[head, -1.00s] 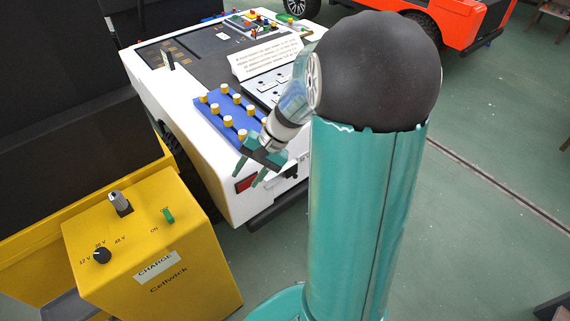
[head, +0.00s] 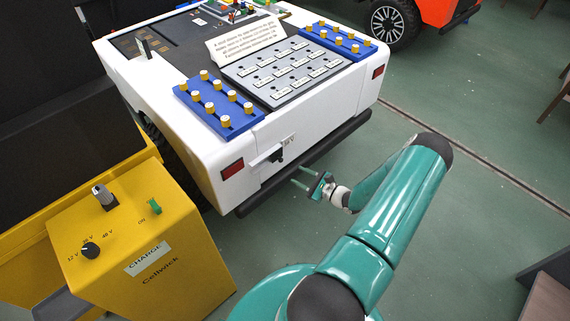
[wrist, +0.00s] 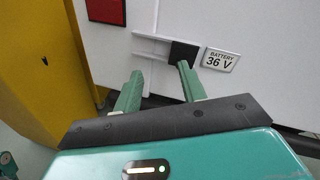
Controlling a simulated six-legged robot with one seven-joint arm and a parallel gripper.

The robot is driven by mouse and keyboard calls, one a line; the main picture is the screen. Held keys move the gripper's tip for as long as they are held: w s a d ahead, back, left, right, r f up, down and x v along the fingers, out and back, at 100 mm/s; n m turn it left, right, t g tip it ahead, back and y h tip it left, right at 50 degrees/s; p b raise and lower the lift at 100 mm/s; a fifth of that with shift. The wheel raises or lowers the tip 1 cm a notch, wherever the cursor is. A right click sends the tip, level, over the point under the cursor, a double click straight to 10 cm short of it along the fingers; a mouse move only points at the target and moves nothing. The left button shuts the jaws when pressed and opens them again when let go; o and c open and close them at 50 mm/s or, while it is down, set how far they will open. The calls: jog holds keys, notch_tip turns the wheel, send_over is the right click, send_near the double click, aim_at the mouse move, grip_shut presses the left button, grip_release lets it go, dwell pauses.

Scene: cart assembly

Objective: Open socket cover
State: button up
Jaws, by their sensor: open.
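The white cart (head: 215,150) has a socket fitting low on its end face. A pale cover piece (head: 262,160) with a dark square (head: 277,155) at its right shows there. In the wrist view the dark square (wrist: 184,53) sits at the right end of pale horizontal bars (wrist: 150,46), left of a "BATTERY 36 V" label (wrist: 221,61). I cannot tell whether the dark part is the cover's grip or an opening. My gripper (head: 303,177) is open and empty, right of the fitting, by the bumper. In the wrist view its fingers (wrist: 160,72) point toward the fitting, the right fingertip overlapping the dark square's lower edge.
A black bumper (head: 310,160) runs below the fitting. A red lamp (head: 232,169) is to its left. A yellow charger box (head: 150,260) stands at the left. Blue panels with yellow knobs (head: 217,105) lie on the cart top.

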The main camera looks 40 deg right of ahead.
aim_at(282, 161)
notch_tip(282, 161, down, 4)
jog(key=s+d+m+t+h, duration=0.1)
jog(key=s+d+m+h, duration=0.1)
jog(key=m+h, duration=0.1)
jog(key=w, duration=1.3)
jog(key=shift+w+f, duration=0.2)
grip_shut()
